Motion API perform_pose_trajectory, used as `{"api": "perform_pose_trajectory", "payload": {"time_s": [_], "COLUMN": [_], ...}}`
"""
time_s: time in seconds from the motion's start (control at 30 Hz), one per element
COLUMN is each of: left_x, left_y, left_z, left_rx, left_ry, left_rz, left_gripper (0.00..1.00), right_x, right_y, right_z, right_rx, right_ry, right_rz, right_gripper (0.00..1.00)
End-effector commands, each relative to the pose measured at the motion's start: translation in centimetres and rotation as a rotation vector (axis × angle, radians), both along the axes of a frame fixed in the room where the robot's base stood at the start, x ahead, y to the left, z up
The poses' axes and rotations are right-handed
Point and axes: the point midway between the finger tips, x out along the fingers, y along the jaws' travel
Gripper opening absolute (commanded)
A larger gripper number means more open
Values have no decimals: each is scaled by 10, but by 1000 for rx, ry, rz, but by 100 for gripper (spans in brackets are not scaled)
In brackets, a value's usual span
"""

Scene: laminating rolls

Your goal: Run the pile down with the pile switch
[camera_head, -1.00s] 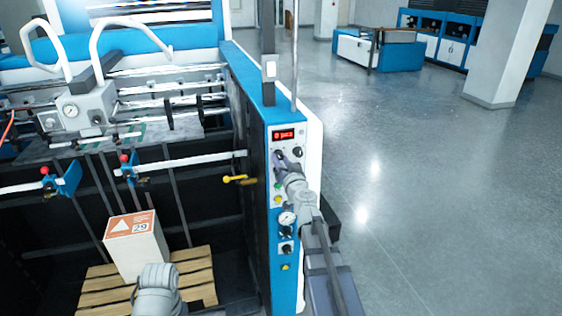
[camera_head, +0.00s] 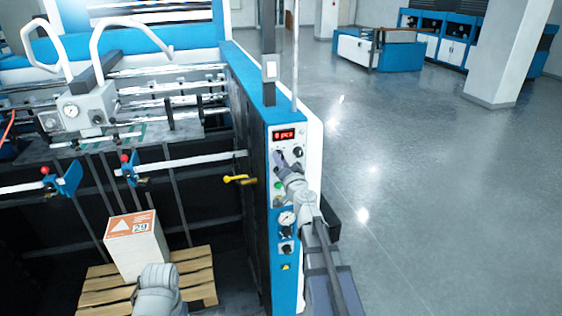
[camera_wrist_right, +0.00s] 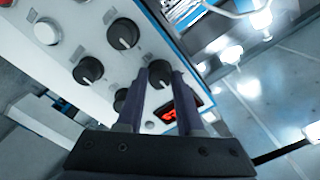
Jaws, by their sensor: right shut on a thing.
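A panel (camera_head: 289,262) on the blue end of the machine carries dark knobs, coloured buttons and a red-lit display (camera_head: 284,134). My right gripper (camera_head: 281,160) is at the knobs just under this display, shut on a dark knob (camera_wrist_right: 160,72). In the right wrist view its two fingers (camera_wrist_right: 160,85) stand on either side of this knob. The fingers partly hide it, and its setting cannot be read. The pile is a white box (camera_head: 140,252) with an orange label, on a wooden pallet (camera_head: 196,276) inside the machine. A grey link of my left arm shows; its fingers do not.
Another dark knob (camera_head: 298,151) sits right of my gripper. A round gauge (camera_head: 287,218) is lower on the panel. A yellow handle (camera_head: 240,179) sticks out left of the panel. The floor to the right is open, with a pillar (camera_head: 510,55) farther back.

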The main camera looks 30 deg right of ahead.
Motion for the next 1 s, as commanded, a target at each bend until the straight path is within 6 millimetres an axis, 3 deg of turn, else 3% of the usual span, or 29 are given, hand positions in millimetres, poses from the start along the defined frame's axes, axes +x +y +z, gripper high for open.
{"api": "perform_pose_trajectory", "payload": {"time_s": [0.23, 0.27, 0.5, 0.8, 1.0], "left_x": [0, 0, 0, 0, 0], "left_y": [0, 0, 0, 0, 0], "left_z": [0, 0, 0, 0, 0], "left_rx": [0, 0, 0, 0, 0], "left_ry": [0, 0, 0, 0, 0], "left_rz": [0, 0, 0, 0, 0], "left_gripper": [66, 66, 66, 66, 66], "right_x": [0, 0, 0, -1, -17], "right_y": [0, 0, 0, 0, 3], "right_z": [0, 0, 0, 0, 0], "right_rx": [-1, -1, -2, -2, -2], "right_ry": [0, 0, 0, 0, 0], "right_rz": [-1, -1, 0, 0, -1], "right_gripper": [0, 38, 65, 66, 66]}}
